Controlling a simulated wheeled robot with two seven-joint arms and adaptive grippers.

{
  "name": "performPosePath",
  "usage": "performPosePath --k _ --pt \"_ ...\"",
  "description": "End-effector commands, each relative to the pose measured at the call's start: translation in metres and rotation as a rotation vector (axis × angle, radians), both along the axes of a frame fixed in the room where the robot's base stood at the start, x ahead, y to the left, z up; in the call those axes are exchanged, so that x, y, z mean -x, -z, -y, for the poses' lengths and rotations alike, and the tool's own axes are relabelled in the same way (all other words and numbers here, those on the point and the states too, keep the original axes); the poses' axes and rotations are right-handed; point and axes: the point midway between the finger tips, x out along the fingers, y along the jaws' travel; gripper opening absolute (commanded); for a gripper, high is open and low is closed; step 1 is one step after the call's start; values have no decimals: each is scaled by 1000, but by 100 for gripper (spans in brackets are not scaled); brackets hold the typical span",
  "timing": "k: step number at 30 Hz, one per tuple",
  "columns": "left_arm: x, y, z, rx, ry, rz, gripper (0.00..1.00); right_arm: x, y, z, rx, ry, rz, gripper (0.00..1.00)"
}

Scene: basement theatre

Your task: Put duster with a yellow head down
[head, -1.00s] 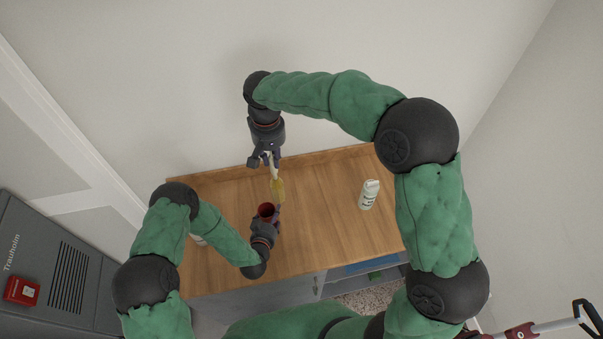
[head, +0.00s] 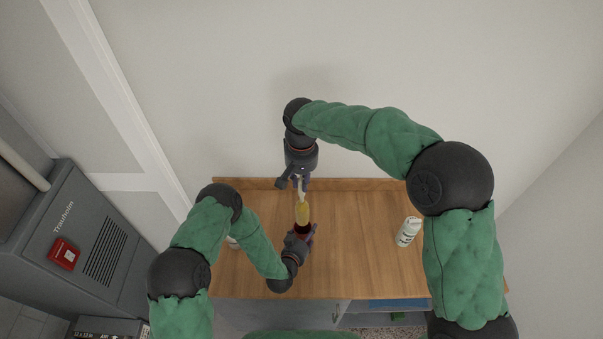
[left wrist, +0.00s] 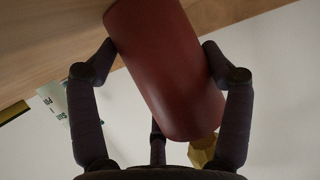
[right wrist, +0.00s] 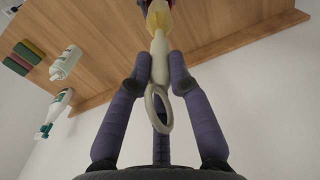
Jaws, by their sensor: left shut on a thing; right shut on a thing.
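The duster has a yellow head (head: 302,213) and a pale handle with a loop end (right wrist: 159,70). My right gripper (head: 300,183) is shut on the handle near its loop and holds the duster head-down above the wooden top. My left gripper (head: 303,236) is shut on a dark red cup (left wrist: 165,70), its fingers on either side in the left wrist view. The duster's head is right at the cup's mouth in the head view; how far inside it is, I cannot tell. A bit of yellow (left wrist: 203,150) shows beside the cup in the left wrist view.
Another white item (head: 232,242) is partly hidden by my left arm. Spray bottle (right wrist: 56,108) and coloured sponges (right wrist: 27,53) show in the right wrist view. A wall is behind.

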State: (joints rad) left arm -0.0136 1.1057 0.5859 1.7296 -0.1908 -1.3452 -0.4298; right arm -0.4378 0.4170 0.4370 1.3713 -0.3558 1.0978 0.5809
Motion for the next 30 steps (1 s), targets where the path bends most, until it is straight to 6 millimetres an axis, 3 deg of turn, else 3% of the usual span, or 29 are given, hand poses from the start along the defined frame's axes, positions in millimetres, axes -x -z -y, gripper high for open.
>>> performPosePath --k 18,30 --pt "0 0 0 0 0 -1 48 0 64 0 0 1 -1 0" --pt "0 0 0 0 0 -1 48 0 83 0 0 0 1 0"
